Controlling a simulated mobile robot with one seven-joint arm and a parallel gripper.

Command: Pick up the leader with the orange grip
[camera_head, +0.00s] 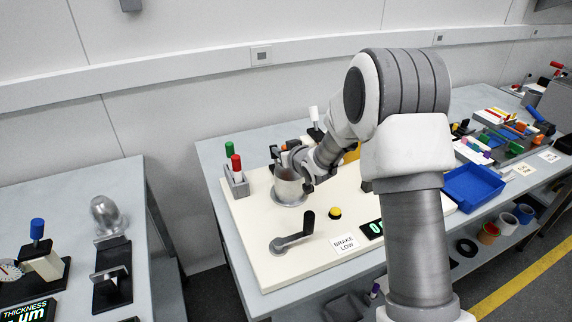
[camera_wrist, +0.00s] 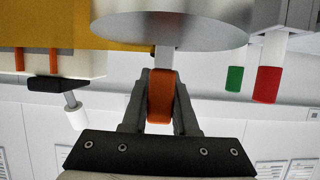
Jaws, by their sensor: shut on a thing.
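The leader's orange grip (camera_wrist: 160,98) is between the two fingers of my gripper (camera_wrist: 160,100) in the wrist view, and the fingers are shut on it. A short pale metal shaft (camera_wrist: 164,60) runs from the grip up to the edge of a round silver drum (camera_wrist: 172,22). I cannot tell whether the shaft touches the drum or passes behind it. In the head view, my gripper (camera_head: 282,155) is just above the silver drum (camera_head: 288,190), with a small bit of orange showing there. The leader's far end is hidden.
A grey holder (camera_head: 236,186) with a green grip (camera_head: 230,148) and a red grip (camera_head: 236,162) stands left of the drum. A crank handle (camera_head: 292,235), yellow button (camera_head: 335,212) and "BRAKE LOW" sign (camera_head: 344,244) are in front. A blue tray (camera_head: 472,188) lies right.

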